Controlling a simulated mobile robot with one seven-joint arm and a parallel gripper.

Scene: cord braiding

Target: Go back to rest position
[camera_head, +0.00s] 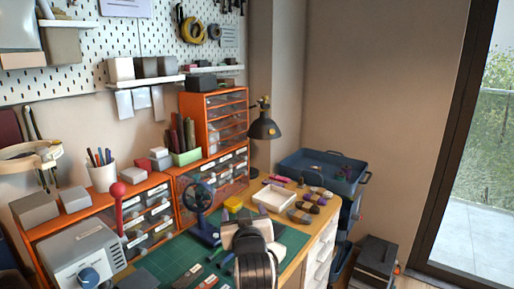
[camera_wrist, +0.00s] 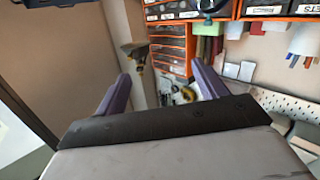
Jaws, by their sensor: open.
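My gripper (camera_wrist: 160,72) shows in the wrist view with its two purple fingers spread apart and nothing between them. In the head view my gripper (camera_head: 247,214) is over the workbench, above the green cutting mat (camera_head: 154,270) and to the right of a small dark blue stand (camera_head: 203,228). Its fingertips are hard to make out there. Several small coloured cord bundles (camera_head: 310,205) lie on the right part of the bench, apart from my gripper. A white tray (camera_head: 273,207) sits just left of them.
Orange drawer units (camera_head: 214,122) stand at the back, with a black lamp (camera_head: 263,126) beside them. A red-knobbed lever (camera_head: 118,190) and a grey machine (camera_head: 85,257) are at left. A blue bin (camera_head: 322,170) is beyond the bench's right end. Air above the bench's right side is free.

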